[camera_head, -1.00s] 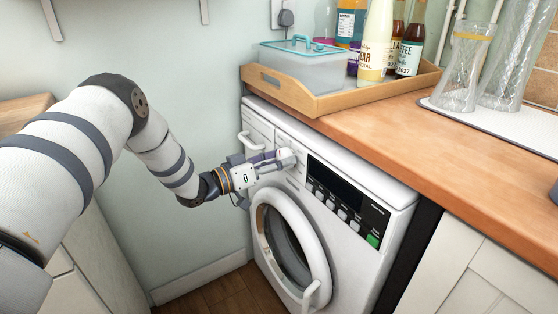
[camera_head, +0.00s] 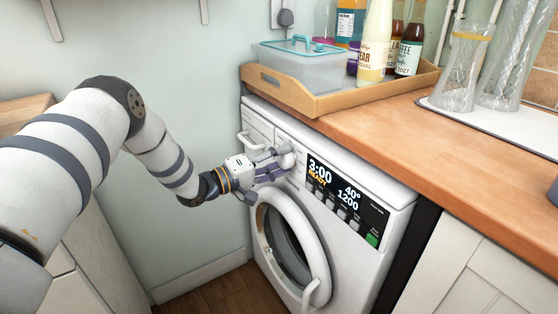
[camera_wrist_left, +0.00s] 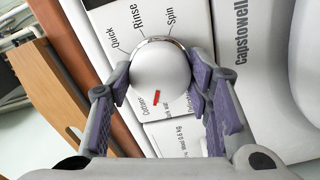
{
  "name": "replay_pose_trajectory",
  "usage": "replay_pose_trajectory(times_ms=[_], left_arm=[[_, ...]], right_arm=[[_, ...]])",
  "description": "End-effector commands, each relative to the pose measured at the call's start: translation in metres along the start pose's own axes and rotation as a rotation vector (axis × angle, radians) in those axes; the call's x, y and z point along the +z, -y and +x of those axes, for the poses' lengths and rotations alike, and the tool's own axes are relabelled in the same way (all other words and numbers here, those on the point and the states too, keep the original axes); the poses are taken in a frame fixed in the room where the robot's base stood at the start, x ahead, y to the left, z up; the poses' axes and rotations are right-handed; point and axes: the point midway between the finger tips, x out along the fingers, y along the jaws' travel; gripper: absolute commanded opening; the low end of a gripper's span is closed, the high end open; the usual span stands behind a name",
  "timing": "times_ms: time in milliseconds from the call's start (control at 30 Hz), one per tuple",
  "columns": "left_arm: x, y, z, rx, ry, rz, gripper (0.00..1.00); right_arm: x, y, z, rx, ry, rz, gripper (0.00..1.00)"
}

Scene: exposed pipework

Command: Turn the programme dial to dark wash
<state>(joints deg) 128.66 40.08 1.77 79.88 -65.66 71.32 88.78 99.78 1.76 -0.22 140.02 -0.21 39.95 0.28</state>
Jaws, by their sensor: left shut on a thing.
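The round white programme dial (camera_wrist_left: 160,75) shows large in the left wrist view, with a red mark on its lower part. The labels Quick, Rinse and Spin stand above it; Cottons and other partly covered labels are below. The red mark points down, between Cottons and a small label that I cannot read clearly. My left gripper (camera_wrist_left: 161,82) is shut on the dial, one purple-padded finger on each side. In the head view, the left gripper (camera_head: 282,162) is at the washing machine's (camera_head: 378,274) upper front. My right gripper is not in view.
The machine's display (camera_head: 345,192) is lit and reads 3:00, READY, 40° and 1200. The round door (camera_head: 321,255) is below the gripper. A wooden tray (camera_head: 330,104) with a box and bottles stands on the worktop (camera_head: 450,140) above.

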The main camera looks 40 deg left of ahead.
Motion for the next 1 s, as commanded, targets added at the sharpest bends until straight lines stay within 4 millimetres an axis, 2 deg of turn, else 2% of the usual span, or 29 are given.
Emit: replay_pose_trajectory(times_ms=[400,1000], left_arm=[[0.0007,0.0003,-0.0001,-0.001,0.002,-0.232,0.18],[0.0008,0.0003,-0.0001,-0.001,0.002,-0.289,0.18]], right_arm=[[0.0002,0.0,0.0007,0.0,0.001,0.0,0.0],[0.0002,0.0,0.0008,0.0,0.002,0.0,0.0]])
